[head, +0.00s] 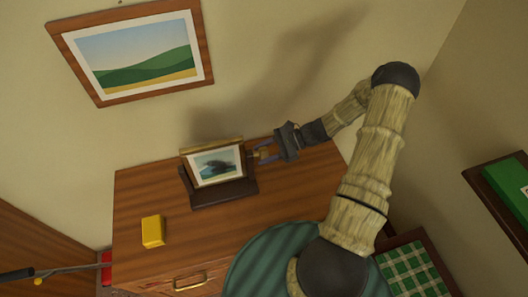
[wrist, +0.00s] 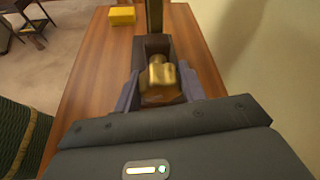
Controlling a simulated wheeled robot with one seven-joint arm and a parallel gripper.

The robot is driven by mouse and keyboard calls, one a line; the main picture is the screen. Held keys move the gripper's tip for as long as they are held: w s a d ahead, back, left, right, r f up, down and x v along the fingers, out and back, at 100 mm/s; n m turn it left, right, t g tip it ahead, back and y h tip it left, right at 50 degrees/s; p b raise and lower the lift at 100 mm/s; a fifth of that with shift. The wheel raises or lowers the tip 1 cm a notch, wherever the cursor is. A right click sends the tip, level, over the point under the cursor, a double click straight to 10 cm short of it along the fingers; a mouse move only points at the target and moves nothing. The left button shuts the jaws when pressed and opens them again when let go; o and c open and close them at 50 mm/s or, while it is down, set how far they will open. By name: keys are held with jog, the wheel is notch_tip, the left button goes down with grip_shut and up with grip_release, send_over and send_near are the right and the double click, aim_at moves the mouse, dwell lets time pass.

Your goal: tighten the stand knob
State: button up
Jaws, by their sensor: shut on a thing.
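A dark stand (head: 222,194) holding a small landscape picture (head: 216,166) stands on top of the wooden cabinet. My gripper (head: 262,153) reaches in from the right at the stand's right side. In the wrist view the brass stand knob (wrist: 161,80) sits between the two fingers of my gripper (wrist: 160,92), which are shut on it. The dark end of the stand (wrist: 153,45) shows just behind the knob. In the head view the knob is small and mostly hidden by the fingers.
A yellow block (head: 153,230) lies on the cabinet top (head: 135,195) left of the stand; it also shows in the wrist view (wrist: 122,15). A framed landscape (head: 135,50) hangs on the wall behind. A shelf with a green item (head: 505,185) is at the right.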

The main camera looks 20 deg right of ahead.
jog(key=m+g, duration=0.2)
jog(key=shift+w+m, duration=0.1)
jog(key=shift+m, duration=0.3)
jog(key=m+g, duration=0.2)
jog(key=m, duration=0.1)
jog(key=shift+w, duration=0.1)
jog(key=m+g+y+b, duration=0.1)
jog(key=m+g, duration=0.1)
jog(key=m, duration=0.1)
jog(key=shift+f, duration=0.15)
jog(key=shift+m+g+y+b, duration=0.7)
jog(key=shift+m+b, duration=0.4)
jog(key=shift+m, duration=0.9)
jog(key=o, duration=1)
jog(key=shift+w+d, duration=0.1)
jog(key=shift+d, duration=0.05)
